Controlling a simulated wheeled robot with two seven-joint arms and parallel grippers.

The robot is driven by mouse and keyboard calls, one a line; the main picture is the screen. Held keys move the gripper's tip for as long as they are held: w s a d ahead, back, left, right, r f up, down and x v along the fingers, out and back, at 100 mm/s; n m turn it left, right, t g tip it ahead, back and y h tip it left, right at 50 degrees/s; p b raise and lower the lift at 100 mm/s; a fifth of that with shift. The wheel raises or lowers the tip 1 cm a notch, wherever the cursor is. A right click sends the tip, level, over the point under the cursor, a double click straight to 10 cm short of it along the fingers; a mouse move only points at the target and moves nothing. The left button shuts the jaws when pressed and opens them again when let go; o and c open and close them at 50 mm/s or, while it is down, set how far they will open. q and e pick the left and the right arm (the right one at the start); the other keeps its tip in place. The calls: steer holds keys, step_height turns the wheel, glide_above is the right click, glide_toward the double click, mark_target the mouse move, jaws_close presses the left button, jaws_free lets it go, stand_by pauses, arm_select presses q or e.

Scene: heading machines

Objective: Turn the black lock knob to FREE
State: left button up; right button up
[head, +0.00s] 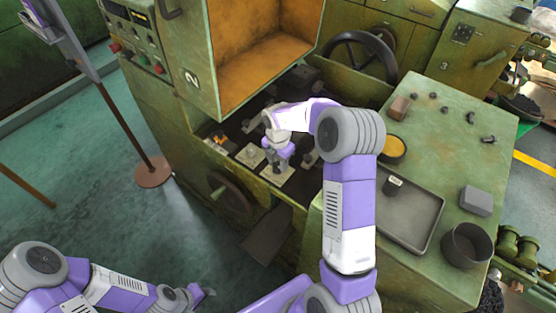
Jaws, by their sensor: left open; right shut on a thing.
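My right arm reaches into the open bay of the green machine numbered 2. My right gripper (279,163) points down and is shut on the black lock knob (278,168), which stands on a pale square plate (287,178). The fingers hide most of the knob, and I cannot read its setting or any FREE mark. My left gripper (206,293) is open and empty, low in the view over the floor, well away from the knob.
An orange-lined hood (262,62) stands open above the bay. A handwheel (231,192) is on the machine's front. To the right, a green bench top (448,118) bears a grey tray (430,222), a dark round pot (466,245) and small parts. Free floor (95,190) lies left.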

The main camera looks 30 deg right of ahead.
steer(key=m+p, duration=0.1)
steer(key=m, duration=0.1)
steer(key=shift+m, duration=0.4)
steer(key=m, duration=0.3)
steer(key=shift+s+m+p, duration=0.1)
steer(key=shift+m+p, duration=0.2)
steer(key=shift+p, duration=0.05)
steer(key=m, duration=0.3)
steer(key=shift+m+p, duration=0.3)
steer(key=m, duration=0.3)
steer(key=shift+m, duration=0.4)
steer(key=m+p, duration=0.1)
steer(key=m, duration=0.5)
steer(key=shift+s+a, duration=0.1)
steer(key=m+p, duration=0.1)
steer(key=m, duration=0.5)
steer(key=shift+a+m, duration=0.1)
steer(key=shift+m, duration=0.3)
steer(key=shift+m+p, duration=0.3)
